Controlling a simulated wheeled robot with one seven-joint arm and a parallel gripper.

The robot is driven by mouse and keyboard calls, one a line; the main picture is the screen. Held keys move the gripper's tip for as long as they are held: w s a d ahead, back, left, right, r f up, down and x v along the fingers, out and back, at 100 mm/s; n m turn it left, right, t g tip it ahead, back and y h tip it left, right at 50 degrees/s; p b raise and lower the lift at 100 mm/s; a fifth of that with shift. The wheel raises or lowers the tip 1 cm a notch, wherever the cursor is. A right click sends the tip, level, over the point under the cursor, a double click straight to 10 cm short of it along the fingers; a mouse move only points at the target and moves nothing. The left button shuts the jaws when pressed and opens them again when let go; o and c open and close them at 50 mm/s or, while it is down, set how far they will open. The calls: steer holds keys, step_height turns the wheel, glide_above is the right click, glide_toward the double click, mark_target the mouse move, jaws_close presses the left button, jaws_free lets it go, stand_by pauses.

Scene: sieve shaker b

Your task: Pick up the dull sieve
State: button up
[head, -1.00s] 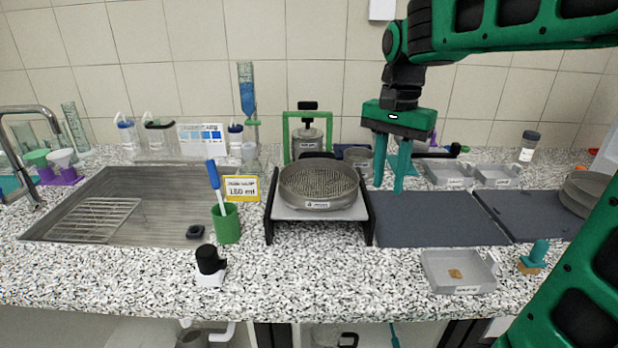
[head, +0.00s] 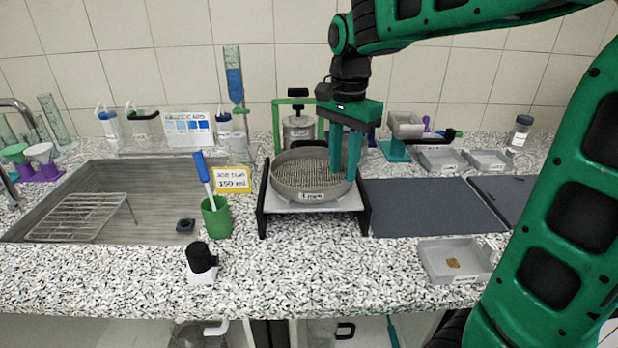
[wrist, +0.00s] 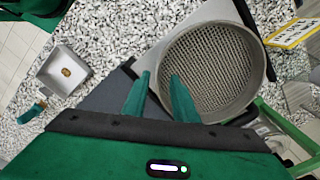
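A round grey metal sieve (head: 300,170) with a mesh floor and a small front label sits on the light plate of the black-sided stand (head: 264,205). It also shows in the wrist view (wrist: 215,70). My gripper (head: 345,174) points down at the sieve's right rim. In the wrist view its fingers (wrist: 160,75) are apart, one over the inside of the sieve and one outside, with the near rim between them. The gap looks empty of any grip. Whether a finger touches the rim I cannot tell.
A green cup with a blue-handled brush (head: 216,217) and a yellow sign (head: 233,180) stand left of the stand. A green-framed device (head: 298,128) is behind. A dark mat (head: 430,205) lies right, with a grey tray (head: 452,262) in front.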

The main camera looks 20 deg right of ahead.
steer(key=shift+s+f, duration=0.15)
steer(key=shift+f, duration=1.5)
steer(key=shift+d, duration=0.1)
jaws_close()
steer(key=shift+r, duration=0.15)
